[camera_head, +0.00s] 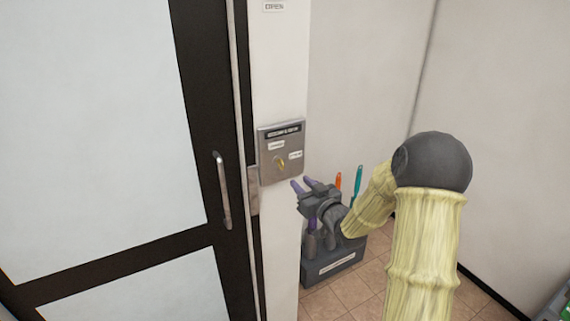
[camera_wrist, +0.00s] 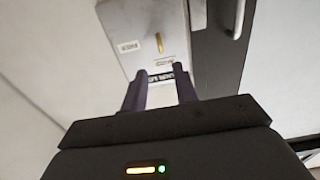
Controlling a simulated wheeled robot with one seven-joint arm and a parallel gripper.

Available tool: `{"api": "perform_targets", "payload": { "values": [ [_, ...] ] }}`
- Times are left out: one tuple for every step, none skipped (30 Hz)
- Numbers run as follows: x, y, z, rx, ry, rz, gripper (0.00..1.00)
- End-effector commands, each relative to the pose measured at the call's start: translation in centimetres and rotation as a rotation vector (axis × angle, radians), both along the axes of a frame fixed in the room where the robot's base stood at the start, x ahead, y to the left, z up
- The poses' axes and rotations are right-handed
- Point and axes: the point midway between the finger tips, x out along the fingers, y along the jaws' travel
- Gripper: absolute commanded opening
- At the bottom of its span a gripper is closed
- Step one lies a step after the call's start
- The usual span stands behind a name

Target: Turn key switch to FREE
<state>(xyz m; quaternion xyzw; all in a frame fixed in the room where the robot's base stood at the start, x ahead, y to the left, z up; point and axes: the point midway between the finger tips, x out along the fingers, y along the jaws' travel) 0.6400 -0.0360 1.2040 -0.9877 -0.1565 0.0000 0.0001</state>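The key switch is a square metal plate (camera_head: 269,176) on the white post right of the door. A small brass-coloured key (camera_head: 281,163) sits in its middle, between small white labels. In the wrist view the plate (camera_wrist: 118,18) is above my fingers, and the key (camera_wrist: 159,42) stands out as a thin golden bar. The small labels are too blurred to read. My gripper (camera_head: 302,183) is just right of and below the plate, with its purple fingers apart and nothing between them. In the wrist view my gripper (camera_wrist: 160,70) points at the plate, below the key.
A glass door with a dark frame (camera_head: 197,70) and a metal handle (camera_head: 222,190) is left of the post. A dark bin (camera_head: 335,262) holding orange and teal handled items stands on the tiled floor beneath my gripper. Bare walls (camera_head: 365,60) lie to the right.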

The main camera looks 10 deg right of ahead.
Motion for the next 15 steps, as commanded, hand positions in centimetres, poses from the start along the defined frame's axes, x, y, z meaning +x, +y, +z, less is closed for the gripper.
{"api": "perform_targets", "payload": {
  "values": [
    [0.9, 0.4, 0.3, 0.001, 0.000, 0.002, 0.29],
    [1.4, 0.5, 0.3, 0.001, 0.000, 0.002, 0.29],
    [2.1, 0.8, 0.3, 0.001, -0.001, 0.001, 0.29],
    [2.6, 0.9, 0.3, 0.001, 0.000, 0.001, 0.29],
    [3.1, 1.1, 0.3, 0.001, 0.000, 0.001, 0.29],
    [3.8, 1.3, 0.3, 0.001, 0.000, 0.002, 0.29],
    [4.3, 1.5, 0.3, 0.001, -0.001, 0.002, 0.29],
    [4.8, 1.6, 0.3, 0.002, 0.000, 0.002, 0.29],
    [5.4, 1.8, 0.3, 0.002, 0.001, 0.001, 0.29],
    [5.9, 2.0, 0.3, 0.002, 0.001, 0.001, 0.29],
    [6.4, 2.2, 0.3, 0.001, -0.001, 0.001, 0.29],
    [7.0, 2.4, 0.3, 0.001, -0.001, 0.001, 0.29],
    [7.5, 2.5, 0.3, 0.001, 0.000, 0.001, 0.29],
    [7.9, 2.7, 0.3, 0.001, 0.000, 0.001, 0.29],
    [8.4, 2.8, 0.3, 0.000, -0.001, 0.002, 0.29]
  ]
}}
